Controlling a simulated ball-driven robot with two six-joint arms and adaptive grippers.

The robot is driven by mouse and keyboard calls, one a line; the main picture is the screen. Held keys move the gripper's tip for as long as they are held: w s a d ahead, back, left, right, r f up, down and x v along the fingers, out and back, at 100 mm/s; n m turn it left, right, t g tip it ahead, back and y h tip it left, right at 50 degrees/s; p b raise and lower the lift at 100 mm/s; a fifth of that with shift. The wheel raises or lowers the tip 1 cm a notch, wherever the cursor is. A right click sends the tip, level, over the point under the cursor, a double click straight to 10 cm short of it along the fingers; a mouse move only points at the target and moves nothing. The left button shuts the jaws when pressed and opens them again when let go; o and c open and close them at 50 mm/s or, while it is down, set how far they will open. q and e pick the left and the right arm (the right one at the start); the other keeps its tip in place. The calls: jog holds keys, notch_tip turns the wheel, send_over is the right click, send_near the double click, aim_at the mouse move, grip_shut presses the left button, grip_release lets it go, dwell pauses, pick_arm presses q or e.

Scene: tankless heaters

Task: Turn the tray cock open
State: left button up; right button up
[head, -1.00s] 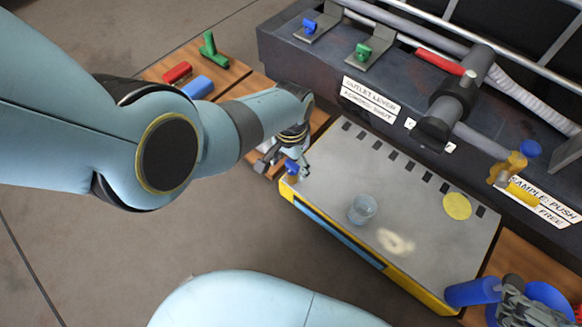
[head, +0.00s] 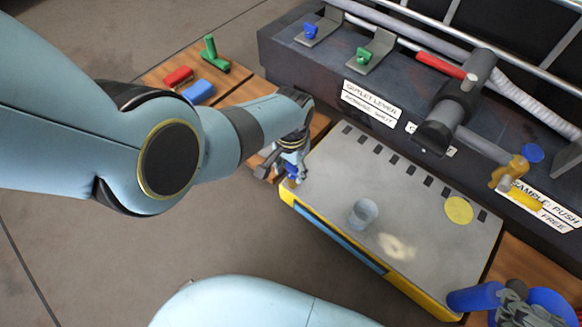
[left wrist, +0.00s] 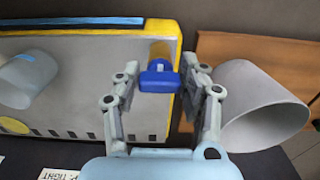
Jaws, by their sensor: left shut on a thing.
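The tray cock (head: 290,171) is a small blue handle at the left corner of the grey tray (head: 330,175). In the left wrist view the blue handle (left wrist: 159,78) sits between my fingers, in front of a yellow fitting on the tray's edge. My left gripper (head: 287,168) is shut on this handle. Its fingers (left wrist: 160,88) reach the handle from both sides. Part of the handle is hidden by the fingers in the head view. My right gripper (head: 518,308) is at the lower right corner beside blue cylinders; its jaws are unclear.
A clear cup (head: 362,212) and a yellow disc (head: 458,208) are on the tray. A grey cup-like cylinder (left wrist: 262,105) stands close to my left gripper. The heater bench (head: 330,70) with pipes and a red lever (head: 440,65) borders the back.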

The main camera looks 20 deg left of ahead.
pick_arm(q)
jog(key=shift+n, duration=0.3)
jog(key=n, duration=0.2)
jog(key=shift+d+n, duration=0.1)
jog(key=shift+n, duration=0.2)
jog(key=shift+d+n, duration=0.1)
jog(key=shift+n, duration=0.9)
jog(key=n, duration=0.4)
jog(key=shift+d, duration=0.1)
jog(key=n, duration=0.4)
jog(key=shift+w+d, duration=0.1)
jog(key=n, duration=0.3)
jog(key=shift+w+n, duration=0.1)
jog(key=shift+n, duration=0.7)
